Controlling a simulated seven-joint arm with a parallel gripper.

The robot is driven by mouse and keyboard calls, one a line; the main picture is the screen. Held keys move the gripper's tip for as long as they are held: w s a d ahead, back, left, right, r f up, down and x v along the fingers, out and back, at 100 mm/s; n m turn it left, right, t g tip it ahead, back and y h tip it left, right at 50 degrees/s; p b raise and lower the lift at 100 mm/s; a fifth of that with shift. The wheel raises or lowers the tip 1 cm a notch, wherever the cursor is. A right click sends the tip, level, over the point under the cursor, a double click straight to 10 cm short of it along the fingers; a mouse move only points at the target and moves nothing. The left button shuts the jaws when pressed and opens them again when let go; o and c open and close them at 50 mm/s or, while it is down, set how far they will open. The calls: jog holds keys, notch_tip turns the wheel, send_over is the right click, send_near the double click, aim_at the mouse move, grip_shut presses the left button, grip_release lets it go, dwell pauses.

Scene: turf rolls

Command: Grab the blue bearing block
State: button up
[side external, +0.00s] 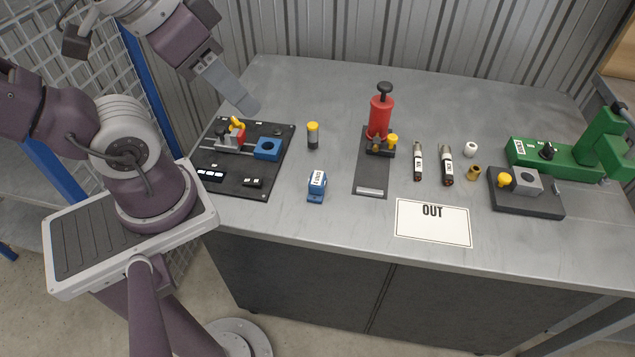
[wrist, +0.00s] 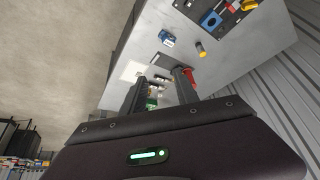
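A blue block with a round dark hole (side external: 267,149) sits on the right part of a black fixture plate (side external: 228,187) at the table's left; it looks like the bearing block. In the wrist view the blue block (wrist: 211,19) is near the top edge. A smaller blue piece with a white label (side external: 317,186) stands on the bare table to its right; it also shows in the wrist view (wrist: 167,39). My gripper (side external: 246,104) is above the back of the plate, apart from both blue things. In the wrist view its fingers (wrist: 161,76) are spread with nothing held between them.
The plate also carries a red and grey clamp with a yellow handle (side external: 237,133). A yellow-topped cylinder (side external: 313,135) stands nearby. A red press (side external: 380,117), an OUT card (side external: 433,222), small cylinders and a green machine (side external: 560,158) lie further right. A corrugated wall is behind.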

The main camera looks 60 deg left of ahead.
jog(key=o, duration=0.4)
jog(key=shift+o, duration=0.2)
jog(key=m+g+y, duration=0.1)
jog(key=m+y, duration=1)
jog(key=m, duration=0.8)
send_over(320, 172)
jog(key=s+a, duration=0.1)
jog(key=s, duration=0.5)
notch_tip(320, 172, down, 18)
jog(key=d+f+m+t, duration=0.1)
jog(key=f+m, duration=0.1)
jog(key=f, duration=0.1)
jog(key=w+d+f+m+t+h, duration=0.1)
jog(key=d+f+m, duration=0.1)
jog(key=f+m, duration=0.1)
jog(key=w+d+f+m+t+h, duration=0.1)
jog(key=f+m+t, duration=0.1)
jog(key=f+m, duration=0.1)
jog(key=shift+w+d+f, duration=0.1)
jog(key=shift+w+d, duration=0.05)
jog(key=x, duration=0.7)
jog(key=shift+d+f, duration=0.2)
jog(key=shift+f, duration=0.1)
